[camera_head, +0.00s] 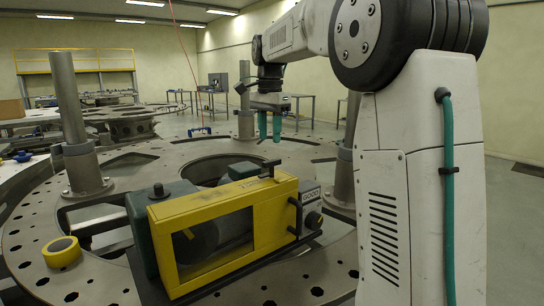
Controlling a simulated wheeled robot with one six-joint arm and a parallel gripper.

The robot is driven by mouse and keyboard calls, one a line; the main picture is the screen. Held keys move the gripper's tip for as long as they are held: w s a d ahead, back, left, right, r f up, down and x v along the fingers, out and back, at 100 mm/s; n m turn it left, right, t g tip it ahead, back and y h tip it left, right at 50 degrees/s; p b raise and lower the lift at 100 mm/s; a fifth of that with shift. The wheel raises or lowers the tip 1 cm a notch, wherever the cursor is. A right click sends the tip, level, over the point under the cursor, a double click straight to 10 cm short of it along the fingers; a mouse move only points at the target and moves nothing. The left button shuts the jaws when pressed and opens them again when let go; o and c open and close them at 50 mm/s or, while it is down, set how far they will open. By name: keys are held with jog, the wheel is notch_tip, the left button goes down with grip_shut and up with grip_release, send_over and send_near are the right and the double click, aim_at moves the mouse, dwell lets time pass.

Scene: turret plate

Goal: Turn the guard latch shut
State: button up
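A yellow guard (232,226) with a clear window stands on the turret plate (95,285) in front of me. A small dark lever (270,168) sticks up at the top right of the guard and looks like the latch. A black bar handle (297,217) is on the guard's right end. I cannot tell for sure which of these parts is the latch. My gripper (270,127) hangs above and behind the lever, pointing down. Its two teal fingers are apart with nothing between them, and it touches nothing that I can see.
A grey-green housing (150,205) is behind and left of the guard. A grey box (309,207) adjoins its right end. Metal posts (73,125) rise from the plate at left and right. A yellow tape roll (62,252) lies at left. A thin red cable hangs behind.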

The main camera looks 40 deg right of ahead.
aim_at(272, 160)
jog(key=shift+w+d+f+m, duration=0.2)
jog(key=shift+w+d+m, duration=0.4)
jog(key=shift+w+d, duration=0.4)
jog(key=shift+d+f, duration=0.1)
jog(key=shift+f, duration=0.25)
notch_tip(272, 160, down, 7)
jog(key=shift+r, duration=0.1)
grip_shut()
